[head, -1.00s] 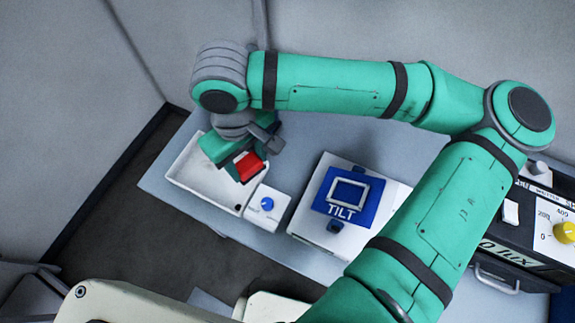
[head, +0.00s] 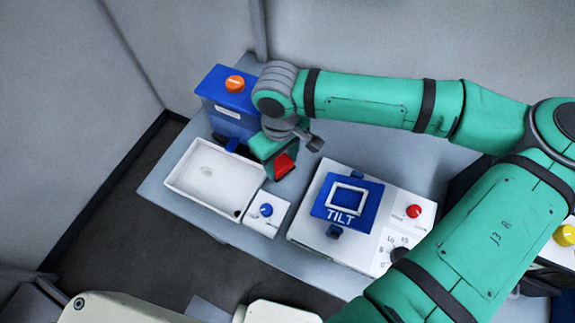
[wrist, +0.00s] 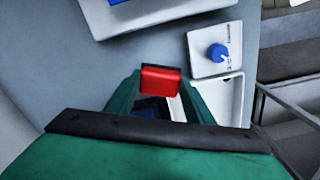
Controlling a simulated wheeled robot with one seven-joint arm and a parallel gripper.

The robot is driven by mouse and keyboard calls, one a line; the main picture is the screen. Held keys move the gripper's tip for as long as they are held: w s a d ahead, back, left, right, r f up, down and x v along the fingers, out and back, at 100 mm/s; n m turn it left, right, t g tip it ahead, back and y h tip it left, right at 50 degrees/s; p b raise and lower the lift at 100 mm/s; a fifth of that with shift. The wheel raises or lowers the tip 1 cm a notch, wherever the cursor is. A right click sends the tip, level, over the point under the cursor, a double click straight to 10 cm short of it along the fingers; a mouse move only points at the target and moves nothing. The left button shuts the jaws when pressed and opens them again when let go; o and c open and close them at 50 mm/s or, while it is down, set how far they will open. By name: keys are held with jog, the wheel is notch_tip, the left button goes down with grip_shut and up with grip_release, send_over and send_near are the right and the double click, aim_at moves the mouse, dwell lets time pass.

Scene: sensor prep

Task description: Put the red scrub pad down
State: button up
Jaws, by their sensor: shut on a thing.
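The red scrub pad (head: 284,166) is held between the fingers of my gripper (head: 276,160), above the grey table. In the wrist view the red pad (wrist: 163,80) shows at the fingertips, with a dark edge around it. My gripper (wrist: 160,92) is shut on it. In the head view the pad is right of the white tray and left of the white TILT box. Its height above the table is hard to tell. My wrist hides part of the gripper.
A white tray (head: 178,188) with a blue-knobbed control block (head: 268,222) stands at the left. A blue box with an orange knob (head: 222,97) is behind it. The white TILT box (head: 312,226) stands at the right. A strip of bare table lies between.

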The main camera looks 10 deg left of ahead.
aim_at(287, 167)
jog(key=shift+w+d+f, duration=0.25)
jog(key=shift+w+f, duration=0.1)
jog(key=shift+f, duration=0.1)
jog(key=shift+w+d+f, duration=0.2)
jog(key=shift+w+f, duration=0.1)
jog(key=shift+f, duration=0.15)
jog(key=shift+w+d+f, duration=0.1)
jog(key=shift+w+f, duration=0.1)
jog(key=shift+f, duration=1.55)
jog(key=shift+f, duration=0.1)
jog(key=o, duration=1.2)
notch_tip(287, 167, up, 12)
jog(key=shift+r, duration=0.1)
